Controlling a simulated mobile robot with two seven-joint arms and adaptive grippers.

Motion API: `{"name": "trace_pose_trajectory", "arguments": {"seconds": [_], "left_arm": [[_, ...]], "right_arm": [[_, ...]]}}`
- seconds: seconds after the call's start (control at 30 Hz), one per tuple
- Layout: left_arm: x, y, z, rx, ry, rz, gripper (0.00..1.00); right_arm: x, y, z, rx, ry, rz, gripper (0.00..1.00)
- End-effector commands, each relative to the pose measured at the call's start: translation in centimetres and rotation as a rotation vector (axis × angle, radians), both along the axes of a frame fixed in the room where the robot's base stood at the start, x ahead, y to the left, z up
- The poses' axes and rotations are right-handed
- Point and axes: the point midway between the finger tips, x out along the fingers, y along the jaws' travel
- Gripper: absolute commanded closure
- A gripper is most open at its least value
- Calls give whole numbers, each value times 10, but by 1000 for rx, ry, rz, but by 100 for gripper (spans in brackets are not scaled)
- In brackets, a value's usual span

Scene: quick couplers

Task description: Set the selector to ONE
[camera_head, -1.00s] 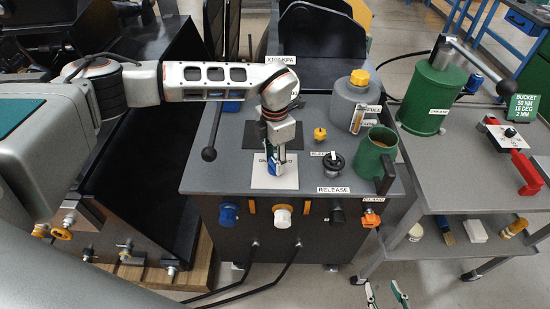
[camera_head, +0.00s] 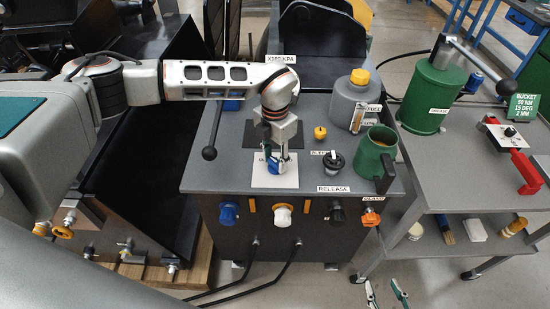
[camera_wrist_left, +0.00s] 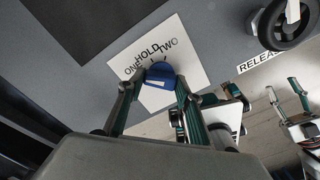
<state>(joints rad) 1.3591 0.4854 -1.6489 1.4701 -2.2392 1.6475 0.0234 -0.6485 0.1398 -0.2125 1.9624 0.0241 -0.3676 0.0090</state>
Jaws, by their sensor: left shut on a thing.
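The selector is a blue knob (camera_wrist_left: 160,72) on a white plate (camera_wrist_left: 193,50) marked ONE, HOLD and TWO on the grey cabinet top. My left gripper (camera_wrist_left: 157,84) points down at the knob and is shut on it, with a finger on each side. In the head view the left gripper (camera_head: 277,165) hides part of the plate and its lettering. A pale mark shows on the knob, but I cannot tell which word it points to. My right gripper (camera_head: 386,294) is at the bottom edge of the head view, its fingers apart and empty.
A black round knob (camera_head: 334,162), a yellow knob (camera_head: 320,133), a green mug (camera_head: 376,155) and a grey bottle (camera_head: 353,100) stand right of the plate. A black ball-ended lever (camera_head: 209,153) is at left. Colored couplers (camera_head: 283,215) line the cabinet front.

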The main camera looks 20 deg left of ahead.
Motion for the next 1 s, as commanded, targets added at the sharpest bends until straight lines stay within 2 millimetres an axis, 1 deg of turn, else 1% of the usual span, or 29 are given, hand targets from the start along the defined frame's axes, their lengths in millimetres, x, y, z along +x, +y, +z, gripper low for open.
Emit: {"name": "trace_pose_trajectory", "arguments": {"seconds": [0.03,0.07,0.1,0.4,0.53,0.67,0.8,1.0], "left_arm": [[0,0,0,0,0,2,58],[0,0,0,0,0,2,50],[0,0,0,0,0,2,49],[0,0,1,0,0,1,49],[1,0,8,0,-2,0,49],[1,0,29,-1,-3,0,49],[2,1,58,-1,-5,2,49],[1,0,95,-1,-3,1,49]], "right_arm": [[0,0,0,0,0,0,60],[0,0,0,0,0,0,60],[0,0,0,0,0,0,60],[-1,-2,-2,-4,3,2,60],[-1,-1,-1,-4,3,1,60],[-1,-1,-1,-2,1,1,60],[0,0,-1,-1,1,0,60],[0,0,0,0,1,0,60]]}}
